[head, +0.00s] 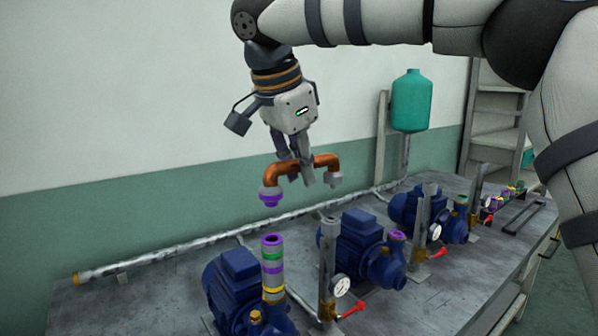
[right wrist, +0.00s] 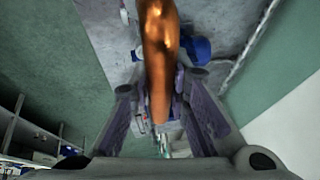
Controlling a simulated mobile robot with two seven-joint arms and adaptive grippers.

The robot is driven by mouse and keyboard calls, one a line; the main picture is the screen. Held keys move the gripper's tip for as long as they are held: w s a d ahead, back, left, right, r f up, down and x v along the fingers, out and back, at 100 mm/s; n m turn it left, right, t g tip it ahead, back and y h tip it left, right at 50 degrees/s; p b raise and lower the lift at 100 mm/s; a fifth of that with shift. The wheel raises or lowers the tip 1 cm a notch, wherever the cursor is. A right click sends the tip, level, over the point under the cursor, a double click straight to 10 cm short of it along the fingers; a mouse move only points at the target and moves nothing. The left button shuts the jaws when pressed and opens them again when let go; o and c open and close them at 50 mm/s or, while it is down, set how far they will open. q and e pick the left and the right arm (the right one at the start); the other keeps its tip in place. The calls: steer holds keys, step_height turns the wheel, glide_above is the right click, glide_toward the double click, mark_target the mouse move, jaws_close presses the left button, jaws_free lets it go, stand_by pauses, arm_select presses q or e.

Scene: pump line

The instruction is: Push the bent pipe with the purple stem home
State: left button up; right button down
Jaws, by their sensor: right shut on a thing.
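A copper bent pipe (head: 325,161) has a purple-ringed end (head: 269,197) at the left and a grey end at the right. My right gripper (head: 305,175) is shut on its middle and holds it in the air above the bench. The pipe also fills the middle of the right wrist view (right wrist: 158,60), between the fingers (right wrist: 160,110). Below the purple end, a stem with purple, green and yellow bands (head: 272,265) stands on the nearest blue pump (head: 232,285). The pipe is apart from this stem. My left gripper is not in view.
The grey bench (head: 130,300) carries two more blue pumps, the middle one (head: 355,240) with a purple-ringed port (head: 397,236). Upright posts, gauges (head: 341,286) and red levers (head: 354,309) stand between them. A long pipe (head: 200,247) runs along the back wall. A green tank (head: 411,100) stands behind.

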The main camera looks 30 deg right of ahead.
steer(key=shift+f, duration=2.7)
steer(key=shift+a+f, duration=0.1)
steer(key=shift+f, duration=0.45)
steer(key=shift+r, duration=0.25)
steer(key=c, duration=1.8)
jaws_free()
steer(key=shift+r, duration=0.1)
steer(key=o, duration=0.6)
steer(key=shift+c, duration=0.2)
steer(key=shift+v, duration=3)
